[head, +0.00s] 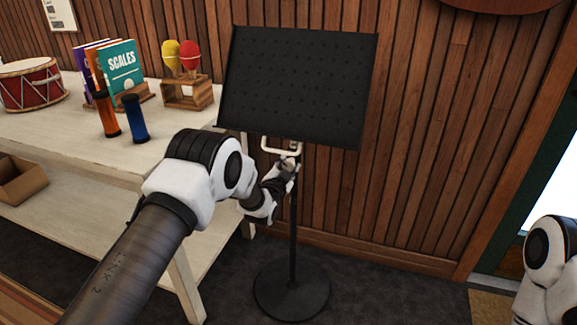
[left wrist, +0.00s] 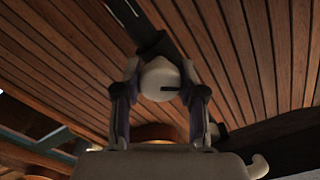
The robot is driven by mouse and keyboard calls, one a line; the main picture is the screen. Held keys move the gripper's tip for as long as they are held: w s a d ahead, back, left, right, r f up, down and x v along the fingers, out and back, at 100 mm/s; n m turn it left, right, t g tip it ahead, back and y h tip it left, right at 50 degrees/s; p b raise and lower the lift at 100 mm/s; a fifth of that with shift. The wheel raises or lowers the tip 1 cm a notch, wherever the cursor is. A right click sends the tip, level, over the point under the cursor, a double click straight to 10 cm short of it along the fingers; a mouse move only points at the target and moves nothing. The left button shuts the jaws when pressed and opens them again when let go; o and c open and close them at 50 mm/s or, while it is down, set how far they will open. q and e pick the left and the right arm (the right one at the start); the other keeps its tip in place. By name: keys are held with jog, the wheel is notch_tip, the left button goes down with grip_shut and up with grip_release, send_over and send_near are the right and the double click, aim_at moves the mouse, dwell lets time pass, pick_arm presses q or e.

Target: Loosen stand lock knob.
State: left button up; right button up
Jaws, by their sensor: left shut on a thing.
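The black music stand has a perforated desk (head: 300,85), a thin pole (head: 293,225) and a round base (head: 292,290) on the floor. My left gripper (head: 288,165) is at the upper pole, just below the desk, and hides most of the knob there. In the left wrist view, a pale rounded lock knob (left wrist: 160,80) with a dark line on its face sits between the two fingers of my left gripper (left wrist: 161,92), which are shut on it. A cream bent bar (head: 268,150) shows under the desk. My right gripper is out of view.
A pale table (head: 60,135) at the left holds a red drum (head: 32,84), books (head: 122,70), maracas (head: 190,58) in a wooden holder and two shakers (head: 135,118). A wooden wall (head: 430,130) stands close behind the stand. Floor is clear right of the base.

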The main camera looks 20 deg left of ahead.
pick_arm(q)
jog(key=n, duration=0.4)
jog(key=shift+n, duration=0.4)
jog(key=n, duration=0.4)
jog(key=shift+n, duration=0.3)
jog(key=o, duration=1.2)
jog(key=shift+s, duration=0.15)
jog(key=s, duration=1.1)
jog(key=shift+s+a, duration=0.2)
jog(key=shift+s, duration=0.15)
